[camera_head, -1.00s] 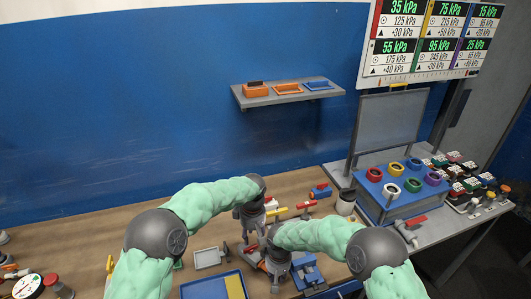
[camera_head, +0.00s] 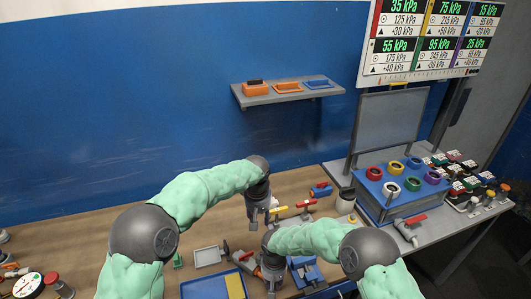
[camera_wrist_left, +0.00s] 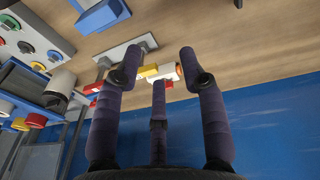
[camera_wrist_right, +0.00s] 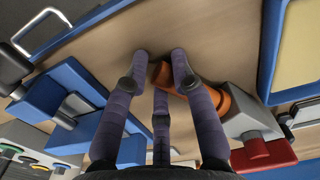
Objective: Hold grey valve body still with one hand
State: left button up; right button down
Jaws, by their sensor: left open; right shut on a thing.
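A grey valve body (camera_wrist_right: 242,113) with an orange end (camera_wrist_right: 222,98) and a red handle (camera_wrist_right: 264,156) lies on the bench in the right wrist view. My right gripper (camera_wrist_right: 158,62) is shut on the orange end, and its fingers partly hide it. In the head view the red and orange parts (camera_head: 246,259) show left of my right gripper (camera_head: 272,284). My left gripper (camera_head: 262,219) is open and empty, pointing down at the bench beside a yellow-handled valve (camera_head: 280,209). The left wrist view shows the yellow handle (camera_wrist_left: 148,70) beyond its open fingers (camera_wrist_left: 159,62).
A blue tray (camera_head: 192,291) with a yellow part is at the front. A grey tray (camera_head: 208,256) lies left of the valve. A blue holder (camera_head: 305,272) stands right of my right gripper. A red-handled valve (camera_head: 306,204) and a blue rack of coloured rings (camera_head: 388,205) are further right.

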pick_arm(q)
jog(key=m, duration=0.3)
jog(key=m+g, duration=0.1)
jog(key=m, duration=1.2)
send_near(246, 256)
jog(key=w+d+f, duration=0.2)
jog(key=w+f, duration=0.1)
jog(key=f, duration=0.4)
jog(key=shift+y, duration=0.4)
jog(key=shift+d+f, duration=0.1)
jog(key=shift+f, duration=0.05)
grip_shut()
jog(key=shift+w, duration=0.1)
jog(key=shift+w+r, duration=0.1)
jog(key=shift+r, duration=0.1)
